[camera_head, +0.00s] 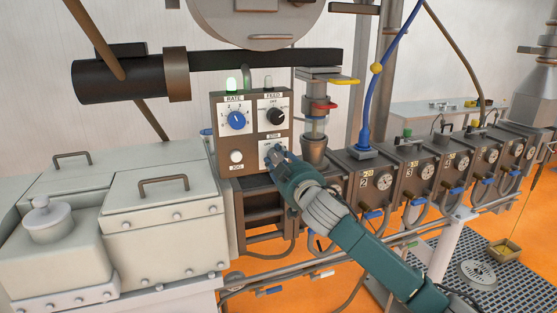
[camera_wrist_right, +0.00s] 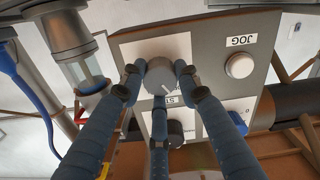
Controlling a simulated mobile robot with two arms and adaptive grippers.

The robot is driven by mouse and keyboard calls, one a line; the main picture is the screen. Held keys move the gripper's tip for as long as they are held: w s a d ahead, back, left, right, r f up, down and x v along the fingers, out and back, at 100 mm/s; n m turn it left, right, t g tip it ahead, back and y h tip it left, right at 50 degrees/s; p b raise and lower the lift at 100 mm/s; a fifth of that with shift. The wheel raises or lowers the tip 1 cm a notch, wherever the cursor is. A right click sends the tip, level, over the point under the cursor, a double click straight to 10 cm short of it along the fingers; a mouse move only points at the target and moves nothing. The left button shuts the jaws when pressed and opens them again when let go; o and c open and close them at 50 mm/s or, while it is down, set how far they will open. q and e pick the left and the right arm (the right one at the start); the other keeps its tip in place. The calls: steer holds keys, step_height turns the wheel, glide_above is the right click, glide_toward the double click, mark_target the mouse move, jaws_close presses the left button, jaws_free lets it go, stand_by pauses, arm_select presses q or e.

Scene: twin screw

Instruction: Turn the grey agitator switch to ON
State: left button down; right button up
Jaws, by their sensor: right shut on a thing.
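The grey agitator switch (camera_wrist_right: 163,76) is a round knob with a thin pale pointer line, in the wrist view. It sits on a white plate of the brown control box (camera_head: 222,130); the plate's label reads about "STIR" in the head view. My right gripper (camera_head: 275,153) is at the plate, its fingers around the knob. In the wrist view my right gripper (camera_wrist_right: 158,82) has a finger on either side of the knob and a third across its label. The fingers hide most of the knob in the head view and the plate's position marks. My left gripper is not in view.
Close by are the blue RATE knob (camera_head: 237,121), the black FEED knob (camera_head: 275,116) and the white JOG button (camera_head: 236,157). A glass feeder (camera_head: 314,128) stands right of the box; grey lidded housings (camera_head: 165,215) stand left.

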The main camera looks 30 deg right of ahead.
steer(key=shift+m, duration=1.3)
steer(key=m, duration=0.2)
steer(key=shift+a+m, duration=0.1)
steer(key=shift+m, duration=0.2)
steer(key=m, duration=0.2)
steer(key=shift+m+p, duration=1.15)
steer(key=shift+m, duration=1.15)
